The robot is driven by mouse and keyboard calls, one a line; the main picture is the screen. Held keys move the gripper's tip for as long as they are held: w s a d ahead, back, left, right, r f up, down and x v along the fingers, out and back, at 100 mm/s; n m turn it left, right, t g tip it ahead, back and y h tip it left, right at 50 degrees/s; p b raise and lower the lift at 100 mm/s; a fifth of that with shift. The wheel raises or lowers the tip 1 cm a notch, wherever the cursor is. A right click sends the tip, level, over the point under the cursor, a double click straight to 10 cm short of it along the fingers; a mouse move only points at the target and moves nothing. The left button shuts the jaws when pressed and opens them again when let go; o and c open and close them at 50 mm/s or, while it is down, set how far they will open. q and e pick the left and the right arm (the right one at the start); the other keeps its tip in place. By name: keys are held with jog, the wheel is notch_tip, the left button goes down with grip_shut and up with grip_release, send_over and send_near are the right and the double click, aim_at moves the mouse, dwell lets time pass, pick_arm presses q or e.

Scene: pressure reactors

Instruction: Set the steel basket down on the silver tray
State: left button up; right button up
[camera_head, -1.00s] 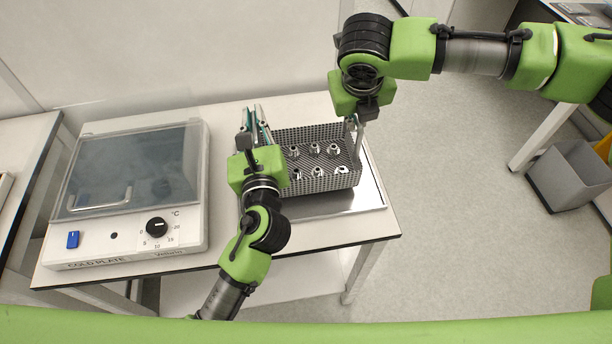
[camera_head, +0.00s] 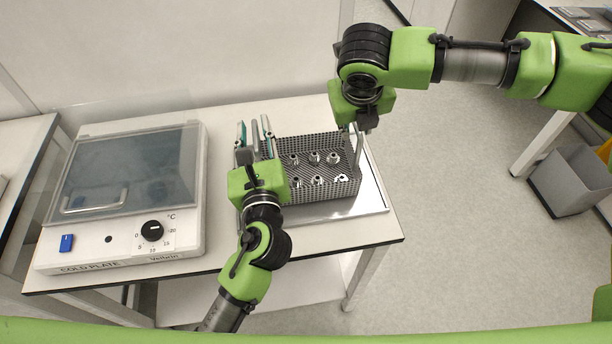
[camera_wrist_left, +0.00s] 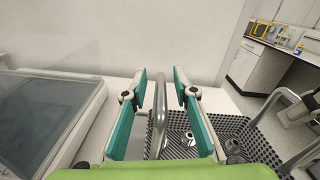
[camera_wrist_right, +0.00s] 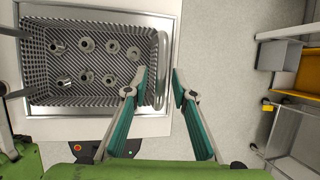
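The steel basket (camera_head: 310,190) is a dark mesh box holding several small metal fittings. It appears to rest level on the silver tray (camera_head: 374,190), whose rim shows around it in the right wrist view (camera_wrist_right: 172,20). My left gripper (camera_head: 253,122) is open, its teal fingers standing apart on both sides of the basket's left handle (camera_wrist_left: 160,115). My right gripper (camera_wrist_right: 159,72) is open around the basket's right handle (camera_wrist_right: 161,95), with gaps on both sides. Its fingers are mostly hidden in the head view.
A cold plate unit (camera_head: 110,250) with a clear lid stands left of the tray on the white table (camera_head: 350,232). A wall rises behind the table. A grey bin (camera_head: 570,180) stands on the floor at the right.

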aim_at(256, 151)
pick_arm(q)
jog(key=s, duration=0.3)
jog(key=s+d, duration=0.1)
jog(key=s, duration=0.6)
jog(key=shift+s+d, duration=0.15)
jog(key=shift+d, duration=0.25)
pick_arm(e)
jog(key=shift+s, duration=0.1)
pick_arm(q)
jog(key=shift+s, duration=0.15)
pick_arm(e)
jog(key=shift+r, duration=0.15)
jog(key=v, duration=1.1)
jog(key=shift+s+r, duration=0.2)
jog(key=shift+r, duration=0.15)
jog(key=shift+a, duration=0.1)
pick_arm(q)
jog(key=shift+s, duration=0.1)
pick_arm(e)
jog(key=shift+f, duration=0.15)
